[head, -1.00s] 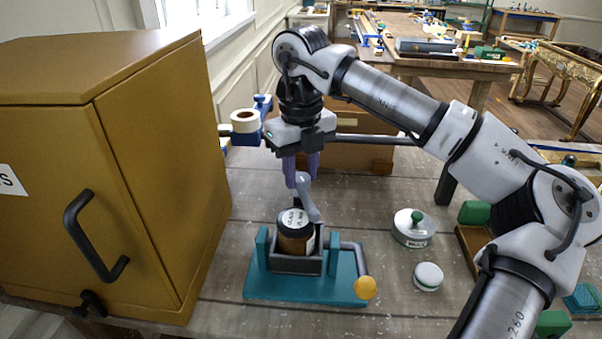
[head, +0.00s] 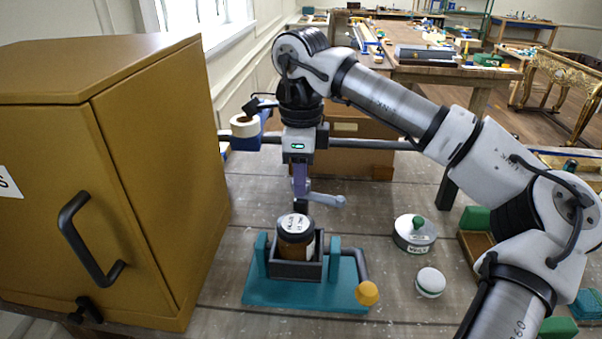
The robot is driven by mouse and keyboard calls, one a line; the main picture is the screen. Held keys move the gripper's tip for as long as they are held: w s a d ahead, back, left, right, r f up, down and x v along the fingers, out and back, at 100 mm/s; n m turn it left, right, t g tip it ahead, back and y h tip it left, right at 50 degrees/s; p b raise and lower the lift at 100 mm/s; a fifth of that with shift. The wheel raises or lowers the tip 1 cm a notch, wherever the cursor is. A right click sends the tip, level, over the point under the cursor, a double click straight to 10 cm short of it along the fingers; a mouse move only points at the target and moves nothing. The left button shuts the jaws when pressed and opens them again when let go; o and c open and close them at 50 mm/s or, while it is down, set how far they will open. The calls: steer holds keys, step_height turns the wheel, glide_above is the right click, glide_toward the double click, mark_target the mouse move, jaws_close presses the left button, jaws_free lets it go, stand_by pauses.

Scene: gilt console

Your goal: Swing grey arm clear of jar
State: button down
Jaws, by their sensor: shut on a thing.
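The jar (head: 296,240) is brown with a dark lid and a white label. It stands upright in a dark grey holder (head: 285,269) on a teal base (head: 262,291). The grey arm (head: 325,199) is behind the jar and points to the right, with its rounded end apart from the lid. My gripper (head: 300,190), with purple fingers, is shut on the grey arm near its pivot end. The fingers overlap in this view, so the exact contact is partly hidden.
A mustard cabinet (head: 150,180) with black handles stands close on the left. A crank with a yellow knob (head: 367,293) sticks out right of the holder. Two round tins (head: 414,232) (head: 430,282) stand to the right. A cardboard box (head: 365,160) is behind.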

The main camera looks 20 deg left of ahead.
steer(key=shift+n, duration=1.3)
steer(key=c, duration=1)
jaws_free()
steer(key=shift+c, duration=0.2)
step_height(320, 180, up, 14)
steer(key=shift+b, duration=0.35)
steer(key=shift+f, duration=0.1)
